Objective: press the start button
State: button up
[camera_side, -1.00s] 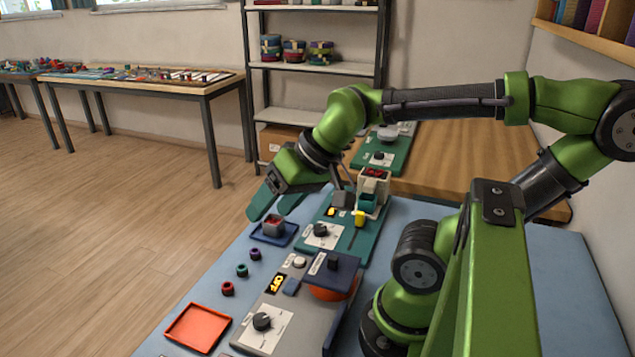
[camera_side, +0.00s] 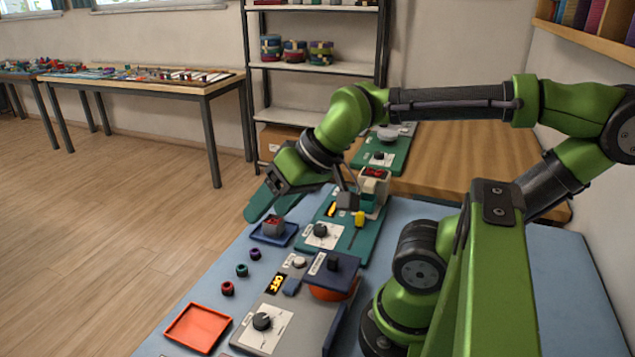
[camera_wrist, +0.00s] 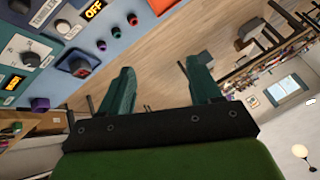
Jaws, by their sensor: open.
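A pale round button (camera_side: 299,262) sits on the grey machine (camera_side: 306,310), beside its lit OFF display (camera_side: 276,283). It also shows in the wrist view (camera_wrist: 62,26), near the upper left. I cannot read a start label on it. A green machine (camera_side: 330,237) behind has a black dial (camera_side: 320,230), a small lit display and a yellow part (camera_side: 358,219); other controls there are partly hidden by my arm. My gripper (camera_side: 266,207) has teal fingers, spread and empty in the wrist view (camera_wrist: 161,88). It hangs above the blue tray's far side, away from the pale button.
Several small coloured rings (camera_side: 242,270) lie along the mat's left side. An orange tray (camera_side: 197,328) is at the front. The floor left of the table is clear.

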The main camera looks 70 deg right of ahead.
grip_shut()
dwell(1.6)
